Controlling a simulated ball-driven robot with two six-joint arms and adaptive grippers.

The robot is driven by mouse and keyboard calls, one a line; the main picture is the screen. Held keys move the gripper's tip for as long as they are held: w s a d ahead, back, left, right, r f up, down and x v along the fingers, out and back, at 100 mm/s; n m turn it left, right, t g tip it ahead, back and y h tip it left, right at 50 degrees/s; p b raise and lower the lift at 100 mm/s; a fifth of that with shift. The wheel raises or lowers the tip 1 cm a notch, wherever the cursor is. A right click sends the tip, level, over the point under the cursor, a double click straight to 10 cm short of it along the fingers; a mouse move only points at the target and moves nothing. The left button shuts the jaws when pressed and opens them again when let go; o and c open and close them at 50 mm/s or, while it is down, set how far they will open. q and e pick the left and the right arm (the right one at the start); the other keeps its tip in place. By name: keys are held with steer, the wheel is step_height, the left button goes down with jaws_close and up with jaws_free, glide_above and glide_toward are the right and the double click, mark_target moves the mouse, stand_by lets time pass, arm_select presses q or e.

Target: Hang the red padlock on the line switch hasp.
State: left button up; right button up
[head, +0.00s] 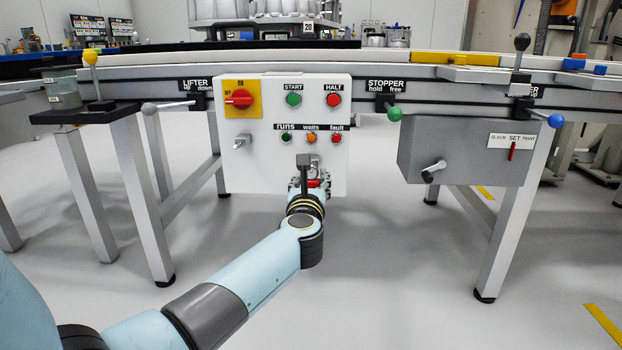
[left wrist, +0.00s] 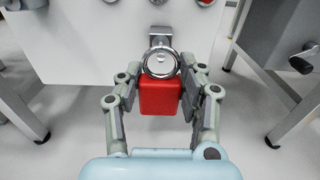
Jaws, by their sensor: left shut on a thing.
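The red padlock (left wrist: 160,96) is between the two fingers of my left gripper (left wrist: 162,105), which is shut on its body. Its round metal shackle (left wrist: 161,58) points up, at a metal bracket (left wrist: 160,34) on the white panel. I cannot tell whether the shackle is around the bracket or only in front of it. In the head view my left gripper (head: 311,184) is at the panel's lower right and mostly hides the padlock. The red line switch (head: 239,99) sits on a yellow plate, upper left. A metal fitting (head: 242,143), perhaps the hasp, sticks out below it. My right gripper is not in view.
The white panel (head: 270,177) also carries start and halt buttons and lamps (head: 311,139). A green-knobbed lever (head: 394,113) and a grey box (head: 465,155) stand to the right. A lever (head: 165,107) sticks out at the left. The floor before the panel is clear.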

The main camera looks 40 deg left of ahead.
arm_select(q)
steer(key=p+v, duration=0.1)
steer(key=v, duration=0.5)
steer(key=shift+r, duration=0.2)
stand_by(0.4)
